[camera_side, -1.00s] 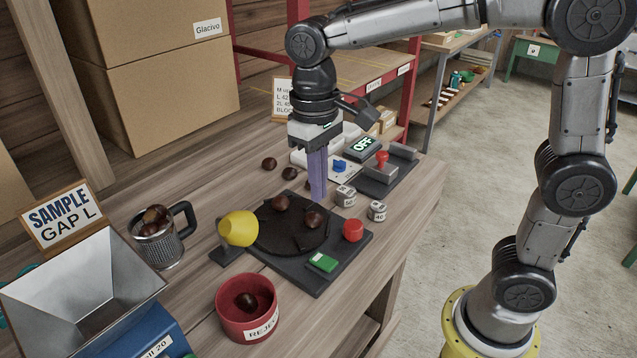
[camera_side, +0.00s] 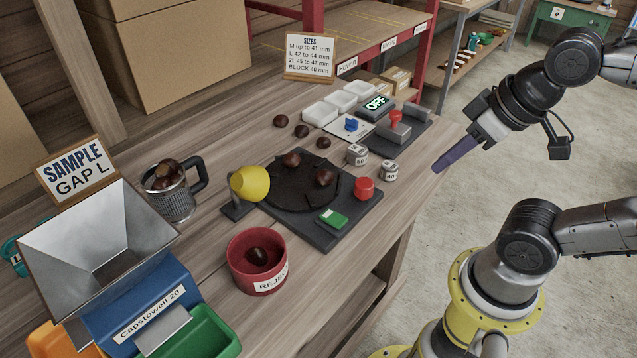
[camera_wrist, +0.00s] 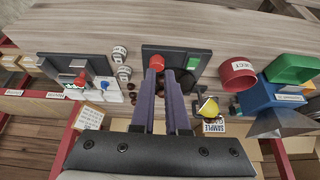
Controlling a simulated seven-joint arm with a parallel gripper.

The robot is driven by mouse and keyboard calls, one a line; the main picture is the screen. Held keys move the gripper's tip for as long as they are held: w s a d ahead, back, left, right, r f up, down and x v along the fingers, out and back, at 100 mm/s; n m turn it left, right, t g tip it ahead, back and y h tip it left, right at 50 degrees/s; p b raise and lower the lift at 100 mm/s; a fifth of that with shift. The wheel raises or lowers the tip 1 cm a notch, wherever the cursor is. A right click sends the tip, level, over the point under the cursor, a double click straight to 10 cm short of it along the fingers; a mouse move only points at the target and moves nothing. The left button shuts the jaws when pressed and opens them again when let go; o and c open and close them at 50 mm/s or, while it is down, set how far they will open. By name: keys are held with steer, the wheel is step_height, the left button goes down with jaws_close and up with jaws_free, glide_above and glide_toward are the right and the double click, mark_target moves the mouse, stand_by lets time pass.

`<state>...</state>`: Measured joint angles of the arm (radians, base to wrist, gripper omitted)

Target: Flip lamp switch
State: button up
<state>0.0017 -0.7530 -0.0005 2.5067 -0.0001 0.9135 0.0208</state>
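A yellow lamp-like head (camera_side: 249,183) stands at the left edge of a dark board (camera_side: 318,240) and also shows in the wrist view (camera_wrist: 209,107). The board carries a green rocker-like piece (camera_side: 333,220) and a red knob (camera_side: 364,189). No label shows which control is the lamp switch. My gripper (camera_side: 437,168) is off the bench's right edge, apart from all of these. In the wrist view its purple fingers (camera_wrist: 161,71) have a gap and hold nothing.
A round dark disc with chestnuts sits on the board. Open floor lies right of the bench.

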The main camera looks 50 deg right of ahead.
steer(key=shift+o, duration=1.2)
steer(key=shift+s, duration=0.15)
steer(key=o, duration=0.5)
steer(key=r, duration=0.3)
steer(key=shift+w+a+m+g, duration=0.2)
steer(key=shift+w+m+g, duration=0.1)
steer(key=shift+g, duration=0.1)
steer(key=shift+o, duration=0.3)
steer(key=w+r, duration=0.1)
steer(key=w+r+g, duration=0.1)
steer(key=shift+w+a+r, duration=0.1)
steer(key=shift+a+r, duration=0.2)
steer(key=shift+r, duration=0.1)
steer(key=g, duration=0.6)
glide_above(334, 217)
steer(key=w+d, duration=0.3)
steer(key=w+a+f+g, duration=0.2)
steer(key=w+a+f, duration=0.1)
steer(key=f, duration=0.5)
steer(key=shift+n, duration=0.4)
steer(key=x, duration=1.3)
